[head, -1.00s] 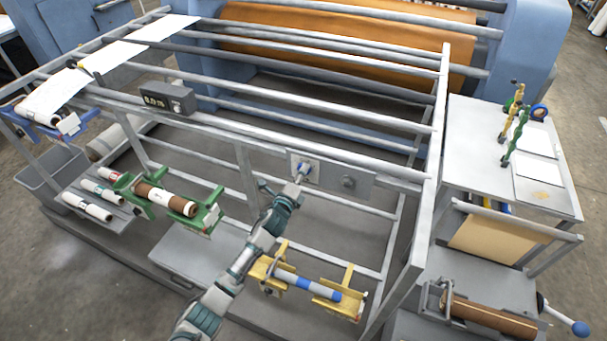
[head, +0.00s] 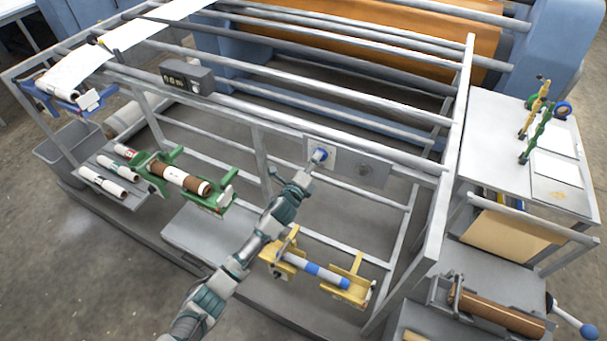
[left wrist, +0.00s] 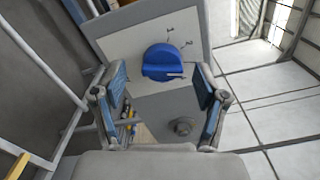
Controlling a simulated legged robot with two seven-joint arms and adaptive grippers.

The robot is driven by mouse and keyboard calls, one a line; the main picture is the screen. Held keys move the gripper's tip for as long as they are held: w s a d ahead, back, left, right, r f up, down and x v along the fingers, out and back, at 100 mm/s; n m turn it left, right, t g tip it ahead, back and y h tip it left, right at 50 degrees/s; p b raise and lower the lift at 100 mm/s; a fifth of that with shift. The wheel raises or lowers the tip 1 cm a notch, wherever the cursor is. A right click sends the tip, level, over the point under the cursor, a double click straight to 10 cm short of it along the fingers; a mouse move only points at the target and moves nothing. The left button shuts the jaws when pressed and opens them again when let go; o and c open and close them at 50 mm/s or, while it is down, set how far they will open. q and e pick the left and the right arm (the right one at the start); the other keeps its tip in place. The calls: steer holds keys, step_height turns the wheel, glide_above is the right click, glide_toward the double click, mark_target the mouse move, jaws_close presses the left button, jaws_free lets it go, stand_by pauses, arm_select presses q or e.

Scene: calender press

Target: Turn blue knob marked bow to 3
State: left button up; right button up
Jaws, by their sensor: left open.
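The blue knob (left wrist: 162,62) sits on a pale plate (left wrist: 125,52) on a grey panel in the left wrist view, with small dial marks beside it and a white pointer line on it. The marks are too small to read. In the head view the knob (head: 320,155) shows on the panel at the front rail. My left gripper (left wrist: 163,100) is open, its two fingers apart on either side below the knob and not touching it. In the head view the left gripper (head: 303,178) is just below and left of the knob. My right gripper is not in view.
A grey knob (left wrist: 182,127) is on the same panel, below the blue one in the wrist view. Rails of the metal frame (head: 300,120) surround the panel. A yellow cradle (head: 345,285) with a roll and a green cradle (head: 215,190) stand below.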

arm_select(q)
steer(key=v, duration=1)
steer(key=shift+a, duration=0.45)
steer(key=shift+d, duration=0.3)
